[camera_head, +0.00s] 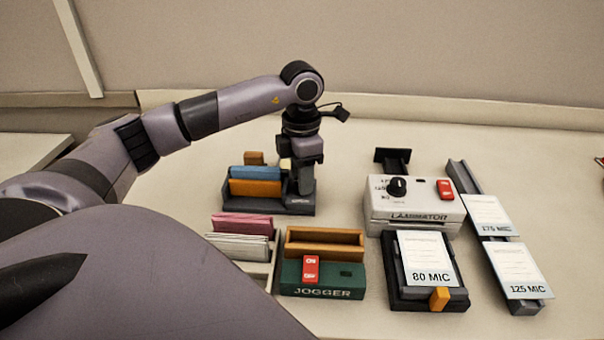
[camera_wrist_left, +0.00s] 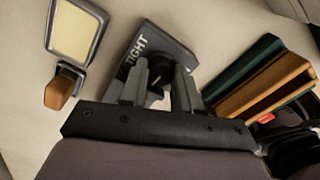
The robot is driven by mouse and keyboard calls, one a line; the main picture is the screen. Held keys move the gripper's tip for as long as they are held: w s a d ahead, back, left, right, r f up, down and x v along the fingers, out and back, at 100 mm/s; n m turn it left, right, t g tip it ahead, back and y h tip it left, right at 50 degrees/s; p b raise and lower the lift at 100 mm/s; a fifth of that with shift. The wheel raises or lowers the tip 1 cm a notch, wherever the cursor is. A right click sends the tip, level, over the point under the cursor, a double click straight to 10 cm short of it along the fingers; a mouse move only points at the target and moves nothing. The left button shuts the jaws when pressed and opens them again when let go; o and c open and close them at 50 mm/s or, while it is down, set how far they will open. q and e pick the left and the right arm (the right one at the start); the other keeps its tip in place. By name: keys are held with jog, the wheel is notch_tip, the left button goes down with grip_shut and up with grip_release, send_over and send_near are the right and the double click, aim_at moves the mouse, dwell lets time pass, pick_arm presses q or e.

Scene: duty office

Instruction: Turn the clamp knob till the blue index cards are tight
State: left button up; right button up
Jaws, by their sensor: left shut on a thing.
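The clamp (camera_head: 262,206) is a dark holder left of centre in the head view. The blue index cards (camera_head: 250,172) stand upright in it, behind an orange piece (camera_head: 255,188). My left gripper (camera_head: 302,188) points straight down at the clamp's right end. In the left wrist view my left gripper (camera_wrist_left: 161,92) is shut on the dark round knob (camera_wrist_left: 158,77), one finger on each side. The dark clamp plate (camera_wrist_left: 178,45) beside it carries the word TIGHT. The fingers hide part of the knob, and the cards do not show in this view. My right gripper is not in view.
In front of the clamp are pink cards (camera_head: 243,224), white cards (camera_head: 240,246) and the green jogger (camera_head: 322,277) with its wooden trough (camera_head: 325,236). The laminator (camera_head: 415,212) and card trays stand to the right. An orange block (camera_head: 254,158) is behind the clamp.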

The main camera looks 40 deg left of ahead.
pick_arm(q)
jog(key=m+b, duration=0.1)
jog(key=m, duration=0.4)
jog(key=shift+m, duration=0.4)
jog(key=m+b, duration=0.1)
jog(key=m, duration=0.4)
jog(key=shift+m, duration=0.3)
jog(key=o, duration=0.8)
jog(key=shift+c, duration=0.2)
jog(key=shift+r, duration=0.1)
notch_tip(320, 180, up, 6)
jog(key=shift+w+r, duration=0.1)
jog(key=shift+r, duration=0.45)
